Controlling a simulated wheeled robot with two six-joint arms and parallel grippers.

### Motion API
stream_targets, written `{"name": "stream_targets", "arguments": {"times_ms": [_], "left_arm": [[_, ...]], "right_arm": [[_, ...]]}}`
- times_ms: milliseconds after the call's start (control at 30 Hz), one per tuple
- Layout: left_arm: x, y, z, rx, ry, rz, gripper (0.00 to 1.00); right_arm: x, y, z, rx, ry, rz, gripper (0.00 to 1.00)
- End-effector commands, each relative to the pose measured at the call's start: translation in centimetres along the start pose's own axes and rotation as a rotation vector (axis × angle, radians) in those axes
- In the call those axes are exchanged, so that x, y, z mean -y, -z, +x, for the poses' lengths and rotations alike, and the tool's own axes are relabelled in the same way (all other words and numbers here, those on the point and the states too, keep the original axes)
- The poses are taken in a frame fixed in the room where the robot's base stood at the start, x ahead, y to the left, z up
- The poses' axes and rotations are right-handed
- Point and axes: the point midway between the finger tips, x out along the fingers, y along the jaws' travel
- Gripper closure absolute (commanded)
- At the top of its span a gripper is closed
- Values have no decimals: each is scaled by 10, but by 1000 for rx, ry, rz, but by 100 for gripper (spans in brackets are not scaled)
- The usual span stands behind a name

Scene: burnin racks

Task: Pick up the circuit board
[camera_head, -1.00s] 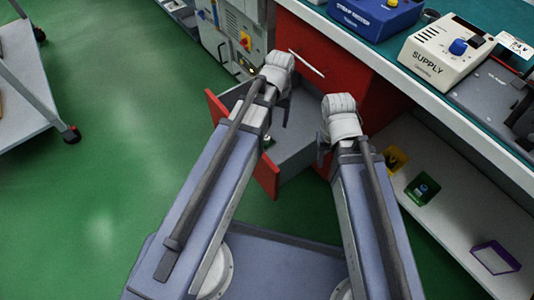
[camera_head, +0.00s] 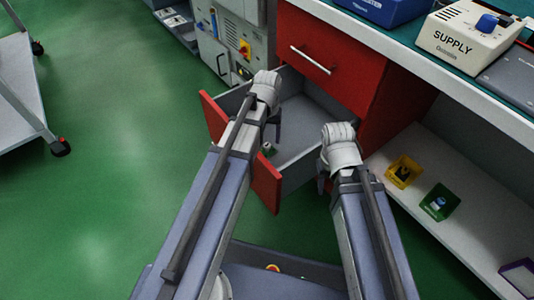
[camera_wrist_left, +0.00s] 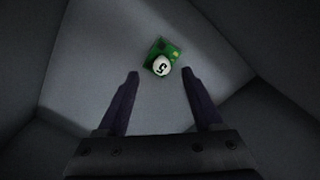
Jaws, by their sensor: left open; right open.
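A small green circuit board (camera_wrist_left: 163,54) with a round white part marked 5 lies on the grey floor of the open red drawer (camera_head: 296,180). It also shows in the head view (camera_head: 269,150), partly beside my left arm. My left gripper (camera_wrist_left: 160,80) is open and empty, pointing down into the drawer, with the board beyond its fingertips. In the head view my left gripper (camera_head: 270,128) hangs over the drawer. My right gripper (camera_head: 322,180) is at the drawer's right side, its fingers mostly hidden behind its wrist.
A yellow bin (camera_head: 403,171), a green bin (camera_head: 440,202) and a purple-edged box (camera_head: 519,277) sit on the low shelf at right. A bench with a supply unit (camera_head: 465,38) is above. A cart (camera_head: 20,110) stands at left; green floor between is clear.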

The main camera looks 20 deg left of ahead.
Motion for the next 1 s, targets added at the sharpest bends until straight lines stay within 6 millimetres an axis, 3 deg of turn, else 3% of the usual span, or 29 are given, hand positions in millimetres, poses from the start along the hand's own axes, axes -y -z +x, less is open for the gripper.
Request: {"name": "stream_targets", "arguments": {"times_ms": [267, 700, 1000], "left_arm": [[0, 0, 8, 0, 0, 0, 32], [3, 2, 56, 0, 0, 0, 32], [2, 2, 56, 0, 0, 0, 32]], "right_arm": [[1, 1, 8, 0, 1, 0, 50], [6, 3, 56, 0, 1, 11, 50], [6, 3, 55, 0, 1, 13, 50]]}}
